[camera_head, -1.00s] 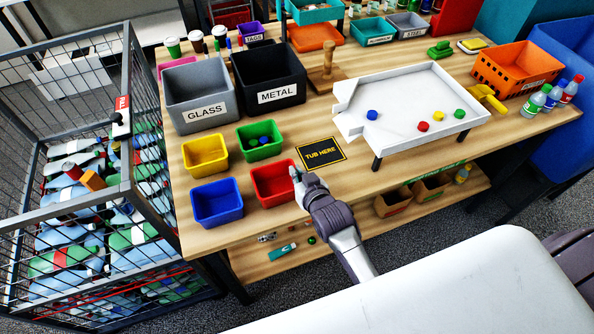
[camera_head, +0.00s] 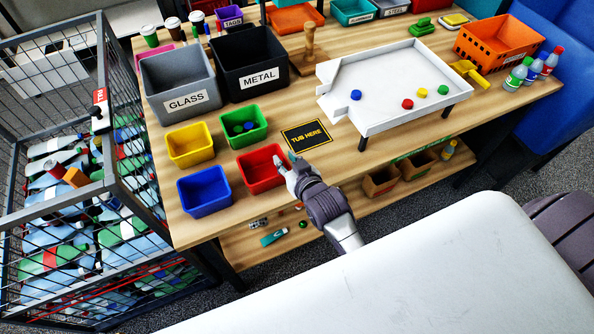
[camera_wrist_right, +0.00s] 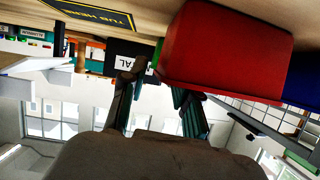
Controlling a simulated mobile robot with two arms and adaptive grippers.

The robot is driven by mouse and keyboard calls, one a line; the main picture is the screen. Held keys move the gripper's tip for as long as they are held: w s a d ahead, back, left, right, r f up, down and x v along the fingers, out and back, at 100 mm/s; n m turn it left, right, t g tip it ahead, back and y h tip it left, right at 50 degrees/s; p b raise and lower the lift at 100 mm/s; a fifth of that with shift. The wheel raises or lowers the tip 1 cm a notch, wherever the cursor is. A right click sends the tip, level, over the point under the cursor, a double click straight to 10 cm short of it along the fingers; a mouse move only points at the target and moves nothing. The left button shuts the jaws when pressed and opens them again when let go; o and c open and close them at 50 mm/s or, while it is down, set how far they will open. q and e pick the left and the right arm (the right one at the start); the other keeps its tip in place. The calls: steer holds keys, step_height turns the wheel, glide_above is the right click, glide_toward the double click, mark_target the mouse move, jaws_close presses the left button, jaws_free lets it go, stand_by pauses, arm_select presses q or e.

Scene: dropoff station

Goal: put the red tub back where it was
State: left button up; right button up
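The red tub (camera_head: 262,170) stands upright on the table, right of the blue tub and in front of the green one. It looks empty. My right gripper (camera_head: 286,163) is at the tub's right side, by its rim. In the right wrist view, which is upside down, the red tub (camera_wrist_right: 225,55) fills the upper right. There my right gripper (camera_wrist_right: 158,90) has its fingers spread; one tip is partly hidden behind the tub's rim, the other is clear of it. The black "TUB HERE" mat (camera_head: 306,135) is bare. My left gripper is not in view.
Yellow (camera_head: 190,146), green (camera_head: 243,127) and blue (camera_head: 205,190) tubs stand close by. Grey GLASS (camera_head: 181,101) and black METAL (camera_head: 252,79) bins stand behind. A white tray on legs (camera_head: 390,80) is right of the mat. A wire cage (camera_head: 106,150) of bottles borders the left.

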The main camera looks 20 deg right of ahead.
steer(key=b+v, duration=0.1)
steer(key=v, duration=0.9)
